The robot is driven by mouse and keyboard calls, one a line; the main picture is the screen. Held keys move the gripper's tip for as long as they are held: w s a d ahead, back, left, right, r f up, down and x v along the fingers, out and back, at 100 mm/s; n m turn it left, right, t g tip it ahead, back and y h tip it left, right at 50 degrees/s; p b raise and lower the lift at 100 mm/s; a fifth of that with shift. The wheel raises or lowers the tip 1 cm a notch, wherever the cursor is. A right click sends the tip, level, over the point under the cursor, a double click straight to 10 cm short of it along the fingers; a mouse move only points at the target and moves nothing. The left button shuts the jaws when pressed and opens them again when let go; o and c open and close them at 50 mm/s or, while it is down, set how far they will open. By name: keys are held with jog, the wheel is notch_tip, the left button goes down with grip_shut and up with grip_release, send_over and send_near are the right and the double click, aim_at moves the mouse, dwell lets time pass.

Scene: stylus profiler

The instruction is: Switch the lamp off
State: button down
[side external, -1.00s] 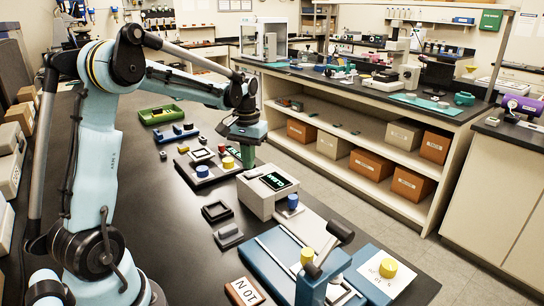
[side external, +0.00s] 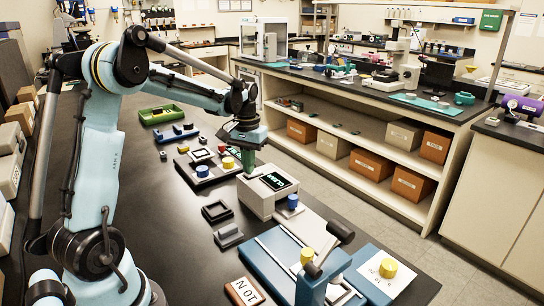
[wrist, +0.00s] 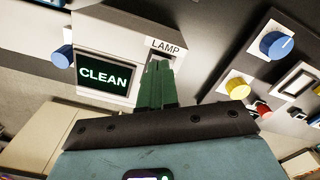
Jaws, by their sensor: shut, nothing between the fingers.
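The light grey box (side external: 256,200) with a lit screen (side external: 274,181) stands on the dark bench in the side view. In the wrist view its screen (wrist: 104,74) reads CLEAN in green letters, and a LAMP label (wrist: 166,47) sits beside it. My gripper (wrist: 161,66) has green fingers, shut and empty, with the tips just below that label. They cover most of the lamp switch, so its position and any contact cannot be told. In the side view my gripper (side external: 247,172) points down at the box's far left edge.
A blue knob (side external: 292,202) sits at the box's right side. A dark base with a yellow knob (side external: 228,162) stands behind and to the left. A blue frame device (side external: 285,245) stands in front.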

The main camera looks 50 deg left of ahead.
jog(key=shift+f, duration=0.15)
jog(key=shift+r, duration=3.5)
jog(key=shift+d+r, duration=0.1)
jog(key=shift+d, duration=0.15)
jog(key=s+d+f+m+t, duration=0.1)
jog(key=s+d+m+t, duration=0.2)
jog(key=d, duration=0.6)
jog(key=s+d+f+m+t, duration=0.1)
jog(key=s+d+m+t, duration=0.2)
jog(key=s+d, duration=0.4)
jog(key=d+t, duration=0.1)
jog(key=d, duration=0.2)
jog(key=shift+s+d, duration=0.15)
